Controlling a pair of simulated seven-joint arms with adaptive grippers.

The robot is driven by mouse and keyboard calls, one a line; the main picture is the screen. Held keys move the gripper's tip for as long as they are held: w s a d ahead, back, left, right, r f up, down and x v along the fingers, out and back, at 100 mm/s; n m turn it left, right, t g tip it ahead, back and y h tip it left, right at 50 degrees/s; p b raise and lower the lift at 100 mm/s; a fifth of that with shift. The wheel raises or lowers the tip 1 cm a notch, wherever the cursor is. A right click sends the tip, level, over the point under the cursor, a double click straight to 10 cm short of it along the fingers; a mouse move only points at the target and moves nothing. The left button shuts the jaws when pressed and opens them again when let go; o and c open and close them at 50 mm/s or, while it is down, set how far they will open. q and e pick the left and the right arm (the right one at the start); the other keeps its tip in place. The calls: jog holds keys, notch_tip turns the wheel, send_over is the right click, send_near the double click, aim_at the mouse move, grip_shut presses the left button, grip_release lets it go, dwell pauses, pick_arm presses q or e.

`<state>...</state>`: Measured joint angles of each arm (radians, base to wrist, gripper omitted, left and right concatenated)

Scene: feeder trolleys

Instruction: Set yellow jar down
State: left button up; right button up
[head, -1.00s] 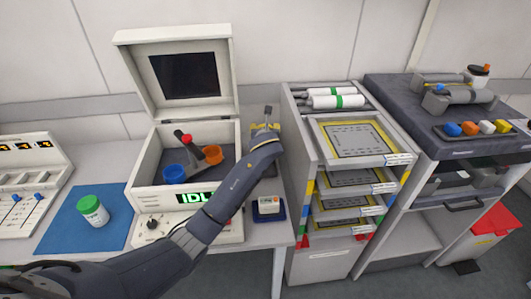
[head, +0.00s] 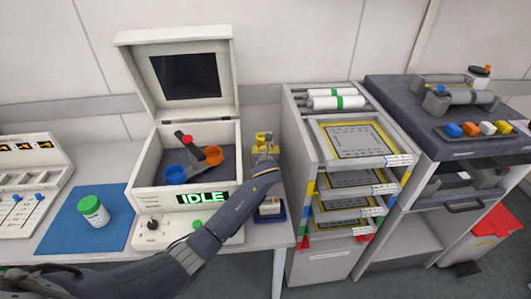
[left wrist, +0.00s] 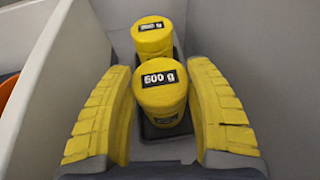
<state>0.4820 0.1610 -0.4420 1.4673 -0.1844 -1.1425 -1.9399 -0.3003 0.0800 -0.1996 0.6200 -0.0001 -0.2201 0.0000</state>
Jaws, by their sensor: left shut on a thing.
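Two yellow jars stand one behind the other in the left wrist view: a near jar (left wrist: 163,87) with a "500 g" label and a far jar (left wrist: 152,39) with a similar label. Both appear to sit in a dark holder (left wrist: 168,131). My left gripper (left wrist: 160,105) has its yellow pads on either side of the near jar and is shut on it. In the head view my left gripper (head: 264,160) is beside the white case, with a yellow jar (head: 263,138) showing just behind it. The near jar is mostly hidden there by the gripper. My right gripper is out of view.
The open white case (head: 190,135) holds a blue cup (head: 175,175) and an orange cup (head: 213,155), close left of the gripper. A blue tray with a small white box (head: 270,207) lies in front. A drawer trolley (head: 320,262) stands to the right.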

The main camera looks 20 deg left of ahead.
pick_arm(q)
jog(key=shift+f, duration=0.1)
dwell(0.3)
jog(key=o, duration=1.6)
jog(key=shift+f, duration=0.15)
jog(key=shift+c, duration=0.2)
jog(key=shift+r, duration=0.2)
jog(key=v, duration=1.2)
jog(key=shift+f, duration=0.1)
